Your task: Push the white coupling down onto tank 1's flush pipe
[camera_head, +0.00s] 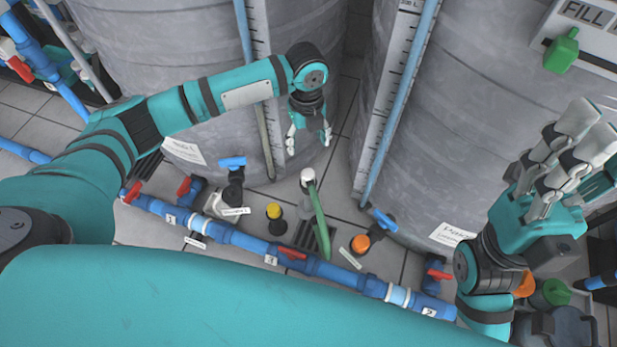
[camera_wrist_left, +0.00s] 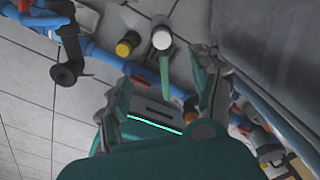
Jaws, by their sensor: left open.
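The white coupling (camera_head: 308,175) is a short white ring-like piece near the floor between the two grey tanks. It also shows in the left wrist view (camera_wrist_left: 161,38), at the top centre, with a green hose (camera_head: 320,220) running beside it. I cannot tell how it sits on the flush pipe, which I cannot make out separately. My left gripper (camera_head: 309,140) is open and empty, pointing down, apart from the coupling. In the left wrist view, its fingers (camera_wrist_left: 166,66) lie either side of the hose in the picture. My right gripper (camera_head: 565,155) is at the right; its jaw opening is unclear.
Tank 1 (camera_head: 150,50) stands at the left and another tank (camera_head: 480,130) at the right. A blue pipe (camera_head: 245,240) with red-handled valves crosses the floor. A yellow-capped fitting (camera_head: 274,212) and an orange-capped fitting (camera_head: 360,244) flank the hose. A blue-handled valve (camera_head: 232,163) is nearby.

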